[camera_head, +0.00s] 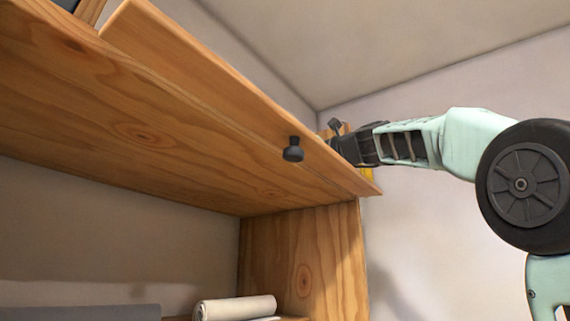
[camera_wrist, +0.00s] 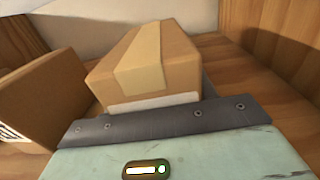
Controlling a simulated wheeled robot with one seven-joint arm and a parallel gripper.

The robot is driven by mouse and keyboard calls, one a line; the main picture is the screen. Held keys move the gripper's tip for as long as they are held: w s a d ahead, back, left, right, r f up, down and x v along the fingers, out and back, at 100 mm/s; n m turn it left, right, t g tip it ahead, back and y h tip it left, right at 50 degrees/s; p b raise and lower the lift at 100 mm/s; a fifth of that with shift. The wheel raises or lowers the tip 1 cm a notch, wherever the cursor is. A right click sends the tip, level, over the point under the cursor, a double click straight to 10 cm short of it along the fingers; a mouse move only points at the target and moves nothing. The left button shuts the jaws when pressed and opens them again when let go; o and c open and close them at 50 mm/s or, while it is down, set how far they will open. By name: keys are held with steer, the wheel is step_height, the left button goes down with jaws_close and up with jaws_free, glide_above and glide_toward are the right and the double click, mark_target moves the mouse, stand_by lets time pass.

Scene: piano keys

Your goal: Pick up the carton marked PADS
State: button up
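A brown cardboard carton (camera_wrist: 148,60) with a tan tape strip stands straight ahead of my gripper in the wrist view. A white label (camera_wrist: 150,102) shows low on its near face, mostly hidden by my gripper's grey plate, and no word on it can be read. A second carton (camera_wrist: 45,92) stands to its left, with a black-and-white mark at its lower left edge. I cannot read PADS on either one. In the head view my gripper (camera_head: 338,138) is at the far end of the raised wooden panel, partly hidden by it. Its fingertips are mostly hidden, so its grip is unclear.
The wooden panel (camera_head: 190,80) with a black knob (camera_head: 293,150) slants across the head view, close to my gripper. A wooden side wall (camera_head: 305,260) stands below it. A pale roll (camera_head: 235,308) lies on the lower shelf. A wooden wall (camera_wrist: 285,45) rises right of the cartons.

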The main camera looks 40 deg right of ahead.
steer(key=c, duration=0.4)
steer(key=shift+r, duration=0.15)
